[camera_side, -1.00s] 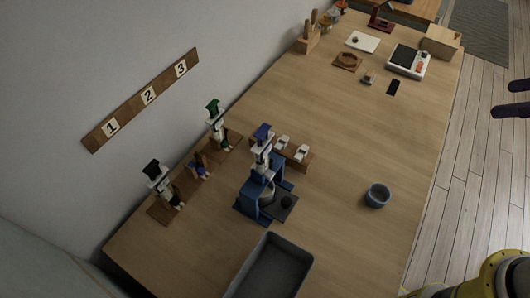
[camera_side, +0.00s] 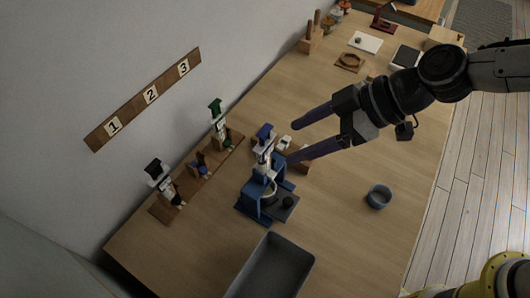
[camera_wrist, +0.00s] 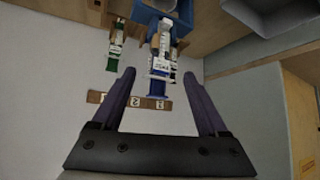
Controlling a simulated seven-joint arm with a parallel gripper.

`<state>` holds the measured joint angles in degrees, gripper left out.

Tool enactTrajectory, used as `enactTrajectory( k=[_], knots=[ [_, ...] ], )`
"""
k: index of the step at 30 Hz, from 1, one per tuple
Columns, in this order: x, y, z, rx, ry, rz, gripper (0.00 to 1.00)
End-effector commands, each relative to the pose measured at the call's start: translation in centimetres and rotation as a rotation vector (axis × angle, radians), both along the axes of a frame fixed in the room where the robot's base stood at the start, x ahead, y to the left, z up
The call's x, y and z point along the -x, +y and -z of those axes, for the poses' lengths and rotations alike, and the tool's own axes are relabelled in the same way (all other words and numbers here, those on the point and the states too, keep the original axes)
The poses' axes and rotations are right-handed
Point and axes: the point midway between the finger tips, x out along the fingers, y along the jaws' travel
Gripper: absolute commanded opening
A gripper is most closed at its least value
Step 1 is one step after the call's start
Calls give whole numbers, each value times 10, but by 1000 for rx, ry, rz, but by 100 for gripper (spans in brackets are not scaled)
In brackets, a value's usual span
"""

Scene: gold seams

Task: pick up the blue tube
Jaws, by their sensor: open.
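The blue tube (camera_side: 264,146) is a white labelled tube with a blue cap, upright in a blue stand (camera_side: 250,205). In the wrist view the picture is inverted, and the blue tube (camera_wrist: 160,66) hangs cap-down near the middle, below the blue stand (camera_wrist: 168,14). My gripper (camera_side: 294,142) comes from the right with its two long dark fingers pointing left at the tube. The fingers are open and empty, their tips a little right of the tube in the side view. In the wrist view the tube shows between the fingertips of my gripper (camera_wrist: 160,73).
A green-capped tube (camera_side: 216,118) and a black-capped tube (camera_side: 156,178) stand on wooden holders along the wall. A grey bin (camera_side: 270,268) is in front, and a blue-grey cup (camera_side: 379,196) stands to the right. A wooden block with small white pieces is partly behind my fingers.

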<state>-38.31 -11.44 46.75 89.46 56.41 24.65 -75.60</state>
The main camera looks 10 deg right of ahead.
Motion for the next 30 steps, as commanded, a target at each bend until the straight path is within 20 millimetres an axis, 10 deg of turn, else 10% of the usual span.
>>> enactTrajectory(
  k=[28, 30],
  knots=[
    [-20, 50, 51, -1, -1, 1, 76],
    [-20, 50, 51, -1, -1, 1, 66]
  ],
)
